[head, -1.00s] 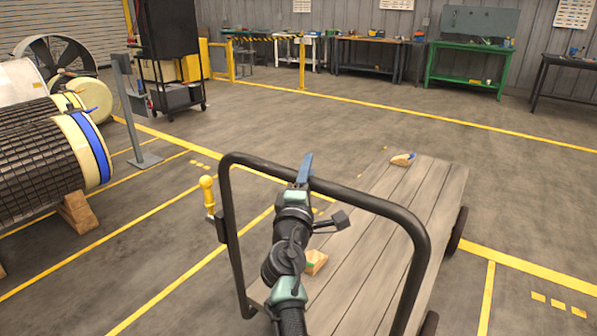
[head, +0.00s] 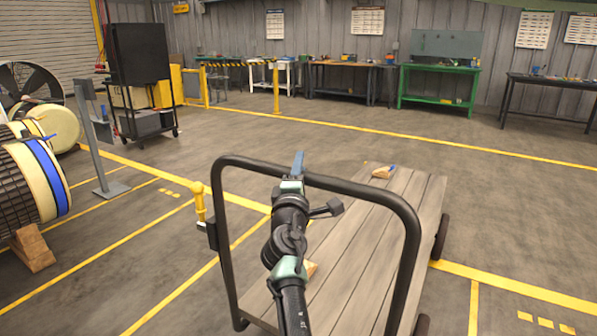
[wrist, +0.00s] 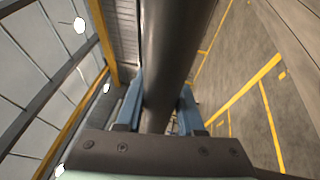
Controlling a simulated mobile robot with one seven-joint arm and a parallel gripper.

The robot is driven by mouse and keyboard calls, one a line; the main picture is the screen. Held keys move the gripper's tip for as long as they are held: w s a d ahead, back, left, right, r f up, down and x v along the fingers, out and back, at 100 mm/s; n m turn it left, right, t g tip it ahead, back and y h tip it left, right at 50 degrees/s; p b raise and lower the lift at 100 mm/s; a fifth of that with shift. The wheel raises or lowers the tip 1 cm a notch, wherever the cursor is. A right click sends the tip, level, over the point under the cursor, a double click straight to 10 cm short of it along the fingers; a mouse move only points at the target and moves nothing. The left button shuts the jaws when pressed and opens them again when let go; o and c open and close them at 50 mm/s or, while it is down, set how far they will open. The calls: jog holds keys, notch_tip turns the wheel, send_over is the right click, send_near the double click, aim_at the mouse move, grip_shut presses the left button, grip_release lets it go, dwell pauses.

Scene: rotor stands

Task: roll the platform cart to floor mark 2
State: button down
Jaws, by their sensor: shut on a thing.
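The platform cart (head: 405,205) has a grey plank deck, dark wheels and a black tubular push handle (head: 235,255) at its near end. My gripper (head: 297,166) is shut on the top bar of the handle near its middle. In the wrist view the blue fingers of my gripper (wrist: 160,100) sit on both sides of the dark bar (wrist: 170,55). A yellow-gripped lever (head: 200,203) stands at the handle's left side. Yellow floor dashes (head: 545,323) show at the lower right and others (head: 169,193) at the left. I cannot tell which belong to mark 2.
Two wooden blocks, one far (head: 382,173) and one near (head: 311,268), lie on the deck. A large ringed drum (head: 40,180), a grey post (head: 92,135) and a black cabinet (head: 140,55) stand at the left. Benches (head: 440,85) line the back wall. Floor beyond the cart is clear.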

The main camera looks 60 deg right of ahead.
jog(key=shift+s+d+f, duration=0.1)
jog(key=c, duration=0.5)
grip_release()
jog(key=shift+s+a+p, duration=0.15)
jog(key=shift+a+p, duration=0.3)
jog(key=shift+a, duration=0.3)
jog(key=p+v, duration=0.2)
jog(key=v, duration=0.9)
jog(key=shift+s+a+f, duration=0.1)
jog(key=shift+s+a, duration=0.1)
